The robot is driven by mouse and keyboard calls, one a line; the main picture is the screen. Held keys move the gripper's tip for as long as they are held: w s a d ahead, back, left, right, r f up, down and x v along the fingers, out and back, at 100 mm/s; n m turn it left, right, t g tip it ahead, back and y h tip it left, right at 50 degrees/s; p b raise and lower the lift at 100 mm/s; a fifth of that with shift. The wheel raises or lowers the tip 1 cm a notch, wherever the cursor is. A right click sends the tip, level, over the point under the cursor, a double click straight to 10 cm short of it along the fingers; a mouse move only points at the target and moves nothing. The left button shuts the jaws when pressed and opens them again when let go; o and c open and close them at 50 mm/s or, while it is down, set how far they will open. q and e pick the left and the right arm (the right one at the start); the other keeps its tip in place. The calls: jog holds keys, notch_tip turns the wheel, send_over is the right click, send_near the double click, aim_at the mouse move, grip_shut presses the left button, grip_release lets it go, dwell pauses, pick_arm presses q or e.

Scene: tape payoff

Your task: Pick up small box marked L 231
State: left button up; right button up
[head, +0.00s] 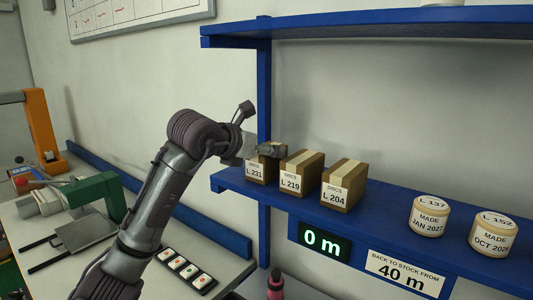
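The small box marked L 231 (256,171) stands upright at the left end of the blue lower shelf. It is a brown box with light tape on top and a white label. My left gripper (270,151) reaches in from the left at the top of this box and hides part of its upper side. I cannot tell whether its fingers touch or grip the box. The box appears to rest on the shelf. My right gripper is not in view.
Boxes L 219 (291,185) and L 204 (335,199) stand close to the right. Rolls L 137 (429,222) and L 152 (491,242) are farther right. A blue upper shelf (380,24) is overhead, with a blue post (264,90) behind my gripper.

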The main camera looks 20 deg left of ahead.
pick_arm(q)
jog(key=shift+x, duration=1.1)
jog(key=shift+s, duration=0.1)
jog(key=c, duration=0.3)
jog(key=shift+r, duration=0.1)
jog(key=c, duration=1.1)
